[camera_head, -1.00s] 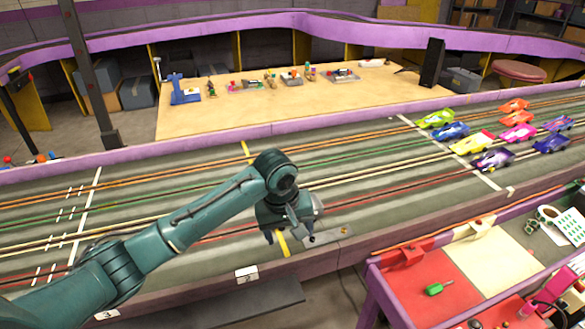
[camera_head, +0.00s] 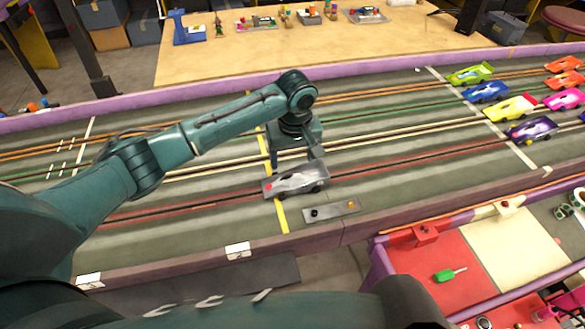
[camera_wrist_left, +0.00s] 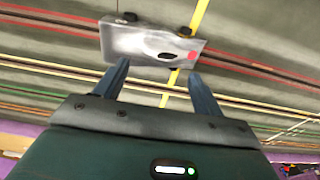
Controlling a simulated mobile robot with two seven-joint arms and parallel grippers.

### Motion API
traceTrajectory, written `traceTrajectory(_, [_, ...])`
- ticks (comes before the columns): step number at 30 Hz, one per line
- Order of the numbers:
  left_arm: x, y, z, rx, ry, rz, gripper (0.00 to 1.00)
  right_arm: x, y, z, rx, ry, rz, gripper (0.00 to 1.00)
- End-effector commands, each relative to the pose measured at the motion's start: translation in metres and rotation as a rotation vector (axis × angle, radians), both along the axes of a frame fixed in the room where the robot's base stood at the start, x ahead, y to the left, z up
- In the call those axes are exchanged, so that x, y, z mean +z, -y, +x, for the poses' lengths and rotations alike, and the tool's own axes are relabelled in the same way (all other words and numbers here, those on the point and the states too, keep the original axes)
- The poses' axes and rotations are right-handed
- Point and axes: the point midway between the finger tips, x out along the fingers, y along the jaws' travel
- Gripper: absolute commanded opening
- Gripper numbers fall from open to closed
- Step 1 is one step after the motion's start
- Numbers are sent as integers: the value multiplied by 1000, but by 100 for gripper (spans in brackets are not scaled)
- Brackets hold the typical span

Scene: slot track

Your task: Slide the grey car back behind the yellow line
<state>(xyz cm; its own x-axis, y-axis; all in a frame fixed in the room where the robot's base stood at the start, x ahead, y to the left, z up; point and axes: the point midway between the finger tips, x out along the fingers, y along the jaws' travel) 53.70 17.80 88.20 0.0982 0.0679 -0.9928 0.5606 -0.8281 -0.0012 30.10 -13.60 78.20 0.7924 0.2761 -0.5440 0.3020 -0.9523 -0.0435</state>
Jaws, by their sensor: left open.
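The grey car (camera_head: 297,180) sits on the red-edged lane of the track. One end, with a red spot, lies over the yellow line (camera_head: 281,214); most of its body is right of the line. In the left wrist view the car (camera_wrist_left: 140,42) lies just beyond the fingertips, and the yellow line (camera_wrist_left: 199,14) passes under its red-spotted end. My left gripper (camera_head: 318,152) is at the car's far side. In the left wrist view its two fingers (camera_wrist_left: 155,72) are spread with nothing between them. My right gripper is not in view.
A small grey plate with buttons (camera_head: 332,211) lies on the near track edge. Several coloured cars, including a yellow one (camera_head: 510,107), stand by a white line (camera_head: 470,105) at right. A red and cream side table (camera_head: 420,275) is at lower right. The lane left of the yellow line is clear.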

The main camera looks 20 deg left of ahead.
Motion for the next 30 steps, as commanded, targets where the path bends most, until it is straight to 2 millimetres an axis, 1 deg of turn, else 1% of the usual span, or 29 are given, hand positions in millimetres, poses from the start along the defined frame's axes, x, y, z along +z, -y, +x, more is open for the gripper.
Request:
traceTrajectory(1, [-12,-1,0,1,-2,2,69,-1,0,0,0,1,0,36])
traceTrajectory(6, [-41,-3,3,0,-2,2,69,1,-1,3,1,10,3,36])
traceTrajectory(9, [-53,-4,5,-1,-1,1,69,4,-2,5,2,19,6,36])
traceTrajectory(12, [-61,-4,6,-1,-1,1,69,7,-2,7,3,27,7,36])
traceTrajectory(16, [-65,-4,6,-2,1,0,69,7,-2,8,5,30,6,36])
traceTrajectory(23, [-65,-4,6,-2,1,0,69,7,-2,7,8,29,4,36])
traceTrajectory(26, [-65,-4,6,-2,1,0,63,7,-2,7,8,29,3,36])
traceTrajectory(30, [-65,-4,6,-2,1,0,51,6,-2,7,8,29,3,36])
